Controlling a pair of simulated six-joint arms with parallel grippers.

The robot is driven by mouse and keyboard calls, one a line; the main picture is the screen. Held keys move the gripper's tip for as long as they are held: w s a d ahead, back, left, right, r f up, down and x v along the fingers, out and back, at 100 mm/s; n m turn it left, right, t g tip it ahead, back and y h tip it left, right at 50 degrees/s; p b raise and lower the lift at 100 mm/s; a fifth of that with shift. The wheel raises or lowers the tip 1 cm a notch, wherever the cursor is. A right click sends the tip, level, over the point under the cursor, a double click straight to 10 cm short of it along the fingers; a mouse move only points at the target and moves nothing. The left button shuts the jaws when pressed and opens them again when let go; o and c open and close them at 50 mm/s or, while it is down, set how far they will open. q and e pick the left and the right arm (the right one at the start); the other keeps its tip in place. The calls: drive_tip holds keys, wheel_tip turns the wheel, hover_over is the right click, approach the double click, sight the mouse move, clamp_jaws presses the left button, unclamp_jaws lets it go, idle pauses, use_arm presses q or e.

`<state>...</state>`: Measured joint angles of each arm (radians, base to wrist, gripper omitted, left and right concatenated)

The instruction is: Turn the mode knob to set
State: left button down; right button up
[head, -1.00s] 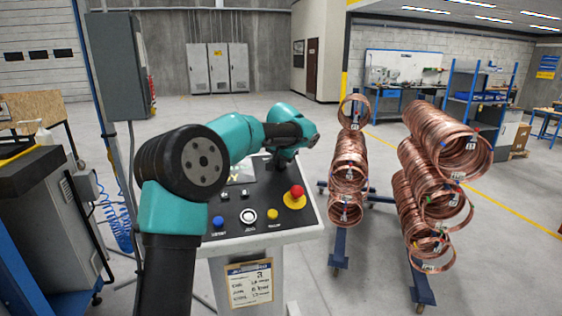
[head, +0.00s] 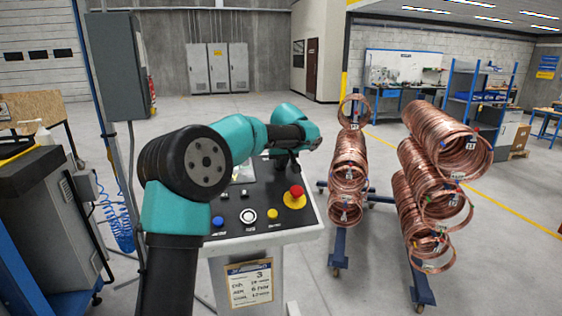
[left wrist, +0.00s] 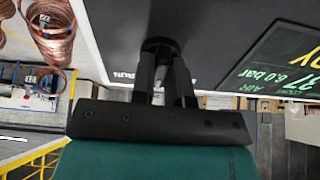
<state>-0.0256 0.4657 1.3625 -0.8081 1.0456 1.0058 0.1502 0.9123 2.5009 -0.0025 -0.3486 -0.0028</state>
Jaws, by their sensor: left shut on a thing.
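The control panel (head: 238,232) stands in front of me, its dark sloped face in the middle of the head view. My left gripper (head: 289,165) reaches over the panel's far right part, pointing down. In the left wrist view, my left gripper (left wrist: 163,62) is shut on the round black mode knob (left wrist: 160,45), with one finger on either side. Part of a label reading "RUN" shows beside the knob; the fingers hide the rest. In the head view the knob is mostly hidden by the gripper. My right gripper is not in view.
A red emergency button (head: 296,191) on a yellow base, a yellow button (head: 272,214), a white button (head: 248,216) and a blue button (head: 218,221) sit nearer on the panel. A lit screen (left wrist: 285,62) is beside the knob. Copper coils (head: 349,165) hang on racks at right.

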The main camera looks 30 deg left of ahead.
use_arm(q)
drive_tip(key=n, duration=0.4)
drive_tip(key=shift+n, duration=0.4)
drive_tip(key=n, duration=0.5)
drive_tip(key=shift+g, duration=0.4)
drive_tip(key=c, duration=1.1)
unclamp_jaws()
drive_tip(key=shift+r, duration=0.1)
drive_tip(key=v, duration=1.7)
drive_tip(key=shift+d, duration=0.4)
